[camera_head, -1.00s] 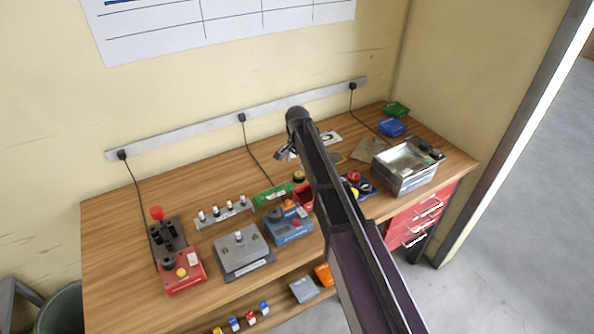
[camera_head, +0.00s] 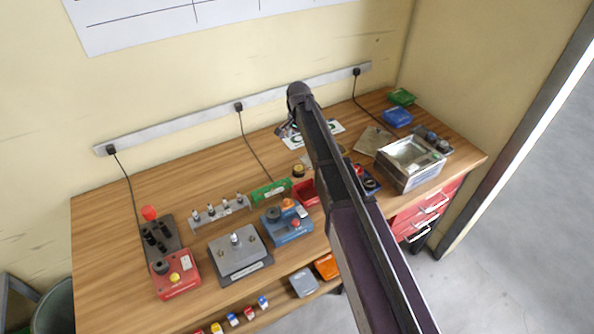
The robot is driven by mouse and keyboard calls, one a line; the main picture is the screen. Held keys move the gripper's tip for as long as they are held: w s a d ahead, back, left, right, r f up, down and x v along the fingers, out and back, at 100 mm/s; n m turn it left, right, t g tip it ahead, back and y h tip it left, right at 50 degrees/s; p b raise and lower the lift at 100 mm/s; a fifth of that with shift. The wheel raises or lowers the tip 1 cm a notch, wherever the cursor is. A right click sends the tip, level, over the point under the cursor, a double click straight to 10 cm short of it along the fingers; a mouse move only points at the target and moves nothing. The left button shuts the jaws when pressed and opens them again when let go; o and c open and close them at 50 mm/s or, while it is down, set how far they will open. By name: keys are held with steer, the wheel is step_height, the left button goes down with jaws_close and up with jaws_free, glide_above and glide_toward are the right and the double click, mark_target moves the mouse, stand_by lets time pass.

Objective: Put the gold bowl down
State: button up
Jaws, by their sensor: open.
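My gripper (camera_head: 287,130) shows only partly, as a small dark shape left of my arm's far end, over the back of the bench. Its jaws are open, and I see nothing held in them. I cannot make out a gold bowl for certain. A small round gold-and-dark thing (camera_head: 298,170) stands on the bench just left of my arm, nearer than the gripper. A bit of gold-brown (camera_head: 343,150) shows at the arm's right edge, mostly hidden. My arm covers part of the bench's middle.
A white sheet with ring marks (camera_head: 326,129) lies at the back, beside my gripper. A metal box (camera_head: 385,174) stands at right. The back left is clear.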

mark_target(299, 168)
steer(key=shift+f, duration=0.1)
step_height(299, 168, down, 8)
steer(key=b, duration=0.8)
steer(key=shift+f+b, duration=0.25)
steer(key=shift+b, duration=0.05)
stand_by(0.3)
steer(key=shift+s+d+f+b, duration=0.1)
steer(key=shift+s+f+b, duration=0.05)
steer(key=shift+f+b, duration=1.15)
steer(key=shift+s+f+b, duration=0.1)
steer(key=shift+f+b, duration=1.2)
steer(key=c, duration=1.2)
steer(key=shift+r, duration=0.15)
